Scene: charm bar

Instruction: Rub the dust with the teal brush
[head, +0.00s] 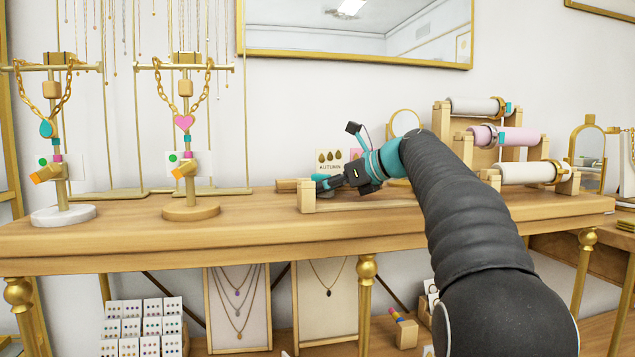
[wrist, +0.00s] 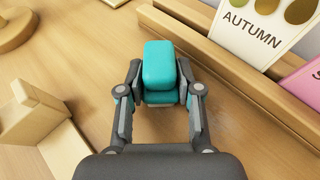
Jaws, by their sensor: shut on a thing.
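My gripper (wrist: 160,84) is shut on the teal brush (wrist: 160,62), with one finger on each side of its block-shaped teal body. The brush is over or on the wooden counter (wrist: 105,85); I cannot tell whether its underside touches the wood. No dust patch stands out clearly; the wood right of the gripper in the wrist view looks slightly darker, but I cannot tell if that is dust.
A wooden stand (wrist: 30,112) is left of my gripper. An AUTUMN card (wrist: 250,32) and a pink card (wrist: 300,82) stand in a wooden holder at right. Necklace stands (head: 190,212) are at the left, a bracelet rack (head: 530,172) at the right.

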